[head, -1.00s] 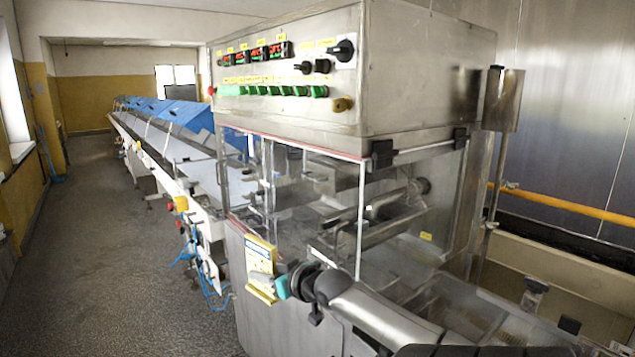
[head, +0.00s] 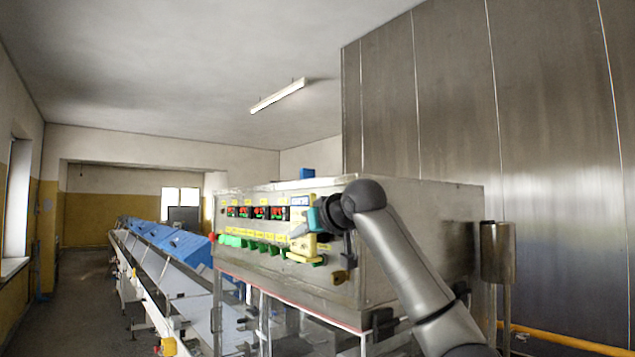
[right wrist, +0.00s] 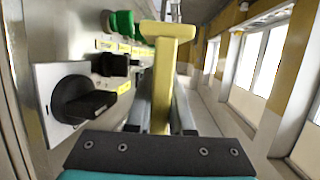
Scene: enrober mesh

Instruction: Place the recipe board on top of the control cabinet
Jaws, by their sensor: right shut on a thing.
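The recipe board (head: 301,243) is yellow with a white and blue sheet. My right gripper (head: 311,220) is shut on it and holds it upright in front of the control panel. In the right wrist view the board (right wrist: 163,85) shows edge-on between the fingers (right wrist: 160,118), with a wider ledge at its end. The control cabinet (head: 415,235) is a steel box with red displays, green switches and black knobs on its front. My left gripper is not in view.
A blue object (head: 307,173) shows at the cabinet's top, on or behind it. A steel cylinder on a post (head: 497,252) stands at the cabinet's right. Black knobs (right wrist: 85,100) stick out close beside the gripper. A long conveyor with blue covers (head: 180,247) runs back left.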

